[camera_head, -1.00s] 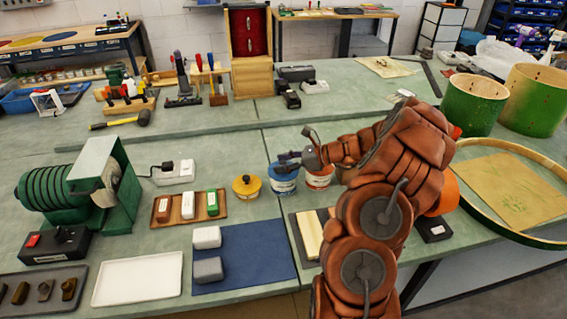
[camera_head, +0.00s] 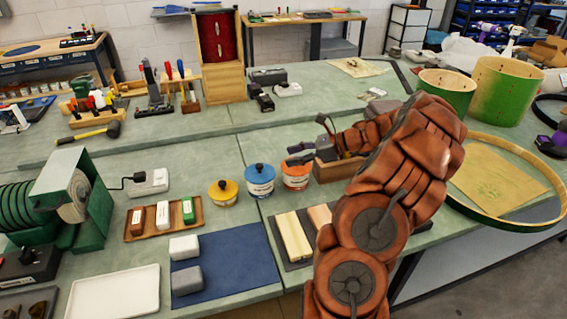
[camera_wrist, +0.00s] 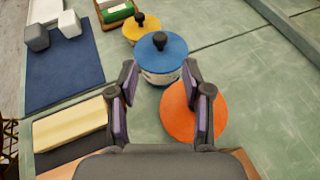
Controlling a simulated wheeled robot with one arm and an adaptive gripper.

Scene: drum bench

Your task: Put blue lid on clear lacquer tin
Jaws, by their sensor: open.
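The blue lid (camera_head: 259,172) with a black knob sits level on a white-labelled tin (camera_head: 261,190), between the yellow-lidded tin (camera_head: 223,196) and the orange-lidded tin (camera_head: 297,182). The label is too small to read. My gripper (camera_head: 299,155) is just right of the blue lid, over the orange-lidded tin. In the wrist view, the blue lid (camera_wrist: 162,55) is just beyond my open, empty gripper (camera_wrist: 165,82). The orange lid (camera_wrist: 190,118) is partly hidden by the right finger.
A wooden box (camera_head: 338,170) stands right of the tins, partly behind my arm. A dark mat with wooden blocks (camera_head: 292,236) lies in front, with a blue mat (camera_head: 225,262) to its left. Behind the tins the bench is largely clear.

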